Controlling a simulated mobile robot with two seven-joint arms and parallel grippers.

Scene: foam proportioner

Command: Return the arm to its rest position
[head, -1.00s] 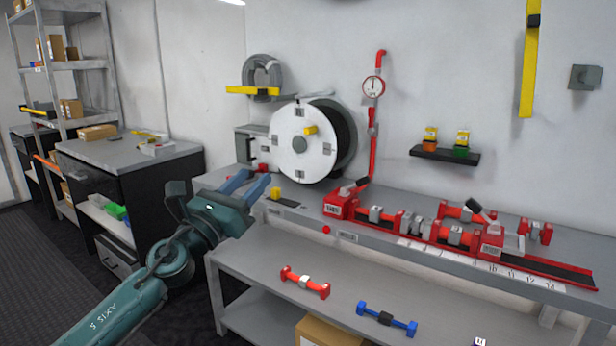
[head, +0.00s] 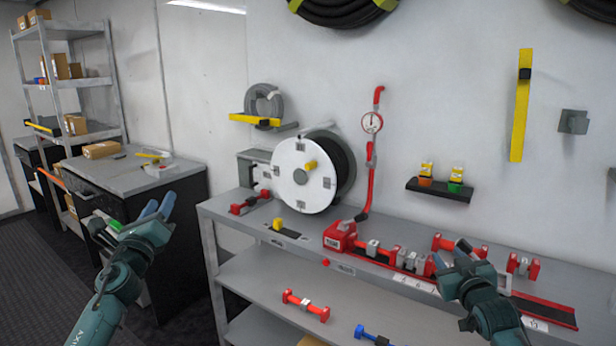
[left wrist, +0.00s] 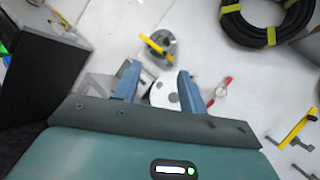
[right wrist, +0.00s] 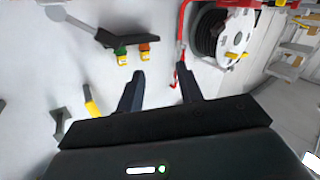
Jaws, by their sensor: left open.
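My left gripper (head: 158,207) is in the air left of the workbench, in front of the black cabinet in the head view. Its blue fingers are apart and empty, as the left wrist view (left wrist: 157,75) shows. My right gripper (head: 450,260) is at the right, in front of the red parts on the bench and hiding some of them. Its dark fingers are apart with nothing between them in the right wrist view (right wrist: 158,76). Neither gripper is seen touching anything.
The workbench (head: 225,205) carries a white-faced hose reel (head: 290,190), a red fitting row (head: 340,237) and a yellow knob (head: 278,225). Red and blue parts lie on its lower shelf (head: 250,280). A black cabinet (head: 190,235) and metal shelving stand left. A small shelf (head: 440,189) hangs above.

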